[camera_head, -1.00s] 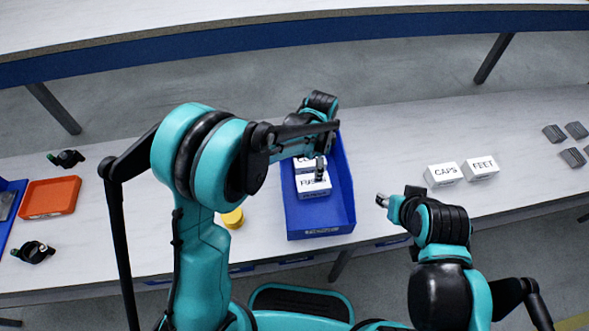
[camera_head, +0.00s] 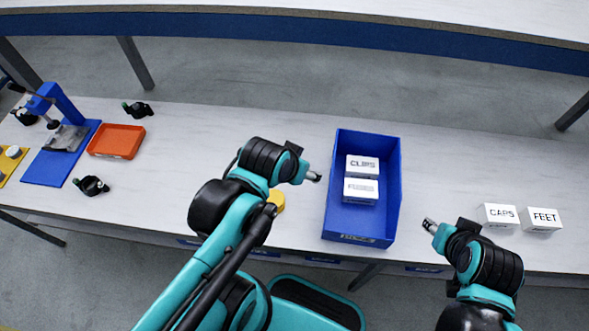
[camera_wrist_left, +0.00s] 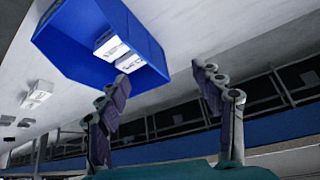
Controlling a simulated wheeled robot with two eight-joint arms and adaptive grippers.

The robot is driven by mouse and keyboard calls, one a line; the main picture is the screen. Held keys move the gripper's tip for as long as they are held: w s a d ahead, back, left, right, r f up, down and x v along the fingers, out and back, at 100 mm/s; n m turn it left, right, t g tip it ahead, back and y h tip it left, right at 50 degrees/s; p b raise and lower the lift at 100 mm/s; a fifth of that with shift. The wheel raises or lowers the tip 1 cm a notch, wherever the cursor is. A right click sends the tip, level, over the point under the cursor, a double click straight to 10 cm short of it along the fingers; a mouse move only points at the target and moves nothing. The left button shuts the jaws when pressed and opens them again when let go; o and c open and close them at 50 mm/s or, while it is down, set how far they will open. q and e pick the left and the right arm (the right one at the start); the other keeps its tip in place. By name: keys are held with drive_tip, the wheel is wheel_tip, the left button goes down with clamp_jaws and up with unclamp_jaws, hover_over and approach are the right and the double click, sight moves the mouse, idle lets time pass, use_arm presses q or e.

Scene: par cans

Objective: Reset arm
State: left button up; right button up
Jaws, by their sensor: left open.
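My left gripper (camera_head: 314,176) is in the middle of the head view, just left of the blue bin and outside it. In the left wrist view its two fingers (camera_wrist_left: 165,105) are spread apart with nothing between them. My right gripper (camera_head: 431,226) is right of the bin near the bench's front edge; its fingers are too small to tell open from shut. The blue bin (camera_head: 338,222) holds a white box marked CLIPS (camera_head: 362,167) and a white box below it (camera_head: 360,191) with blurred lettering. The bin also shows in the left wrist view (camera_wrist_left: 75,50).
White boxes marked CAPS (camera_head: 497,215) and FEET (camera_head: 541,220) stand on the bench at right. A yellow round item (camera_head: 277,201) is partly hidden by my left arm. An orange tray (camera_head: 117,141), dark small items and a blue press (camera_head: 60,105) are at left.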

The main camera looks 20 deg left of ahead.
use_arm(q)
drive_tip(key=shift+s+a+f+n+t, duration=0.2)
drive_tip(key=shift+s+a+n+t, duration=0.15)
drive_tip(key=shift+s+n, duration=0.2)
